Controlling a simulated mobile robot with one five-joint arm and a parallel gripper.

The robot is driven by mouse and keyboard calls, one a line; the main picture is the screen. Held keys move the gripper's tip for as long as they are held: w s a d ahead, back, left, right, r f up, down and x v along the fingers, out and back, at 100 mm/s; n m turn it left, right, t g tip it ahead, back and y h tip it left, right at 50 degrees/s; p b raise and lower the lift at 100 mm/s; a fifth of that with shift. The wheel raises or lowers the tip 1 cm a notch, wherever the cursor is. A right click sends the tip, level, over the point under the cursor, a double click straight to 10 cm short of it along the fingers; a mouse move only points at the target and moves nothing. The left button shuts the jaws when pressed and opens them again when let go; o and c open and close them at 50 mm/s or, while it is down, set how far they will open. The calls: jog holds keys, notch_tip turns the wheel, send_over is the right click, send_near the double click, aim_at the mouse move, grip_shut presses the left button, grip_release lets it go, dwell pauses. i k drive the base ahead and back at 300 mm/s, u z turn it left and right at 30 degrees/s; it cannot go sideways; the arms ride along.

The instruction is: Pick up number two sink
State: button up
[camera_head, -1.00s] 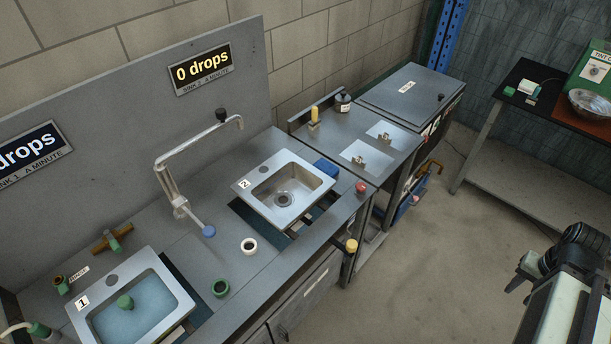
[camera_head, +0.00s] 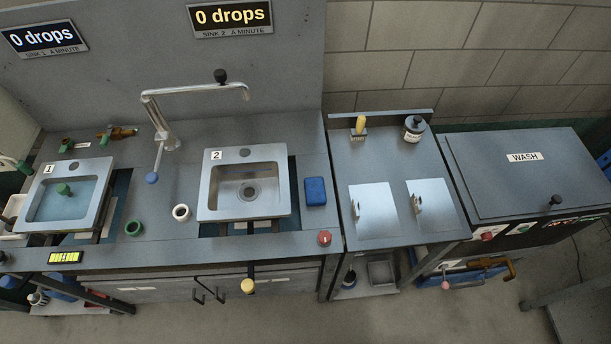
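The number two sink (camera_head: 270,209) is a square steel basin with a drain and a white "2" label at its upper left corner. It sits empty over an opening in the grey counter, right of the faucet. The number one sink (camera_head: 37,221), labelled "1", sits to the left with blue water and a green plug (camera_head: 64,189) in it. My gripper is not in view now.
The faucet (camera_head: 165,125) stands between the sinks. A lidded wash unit (camera_head: 520,165) stands at right.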

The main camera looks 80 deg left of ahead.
aim_at(234, 188)
jog(key=u, duration=0.05)
jog(key=i, duration=0.8)
jog(key=u, duration=5.2)
jog(key=i, duration=1.5)
jog(key=z, duration=0.05)
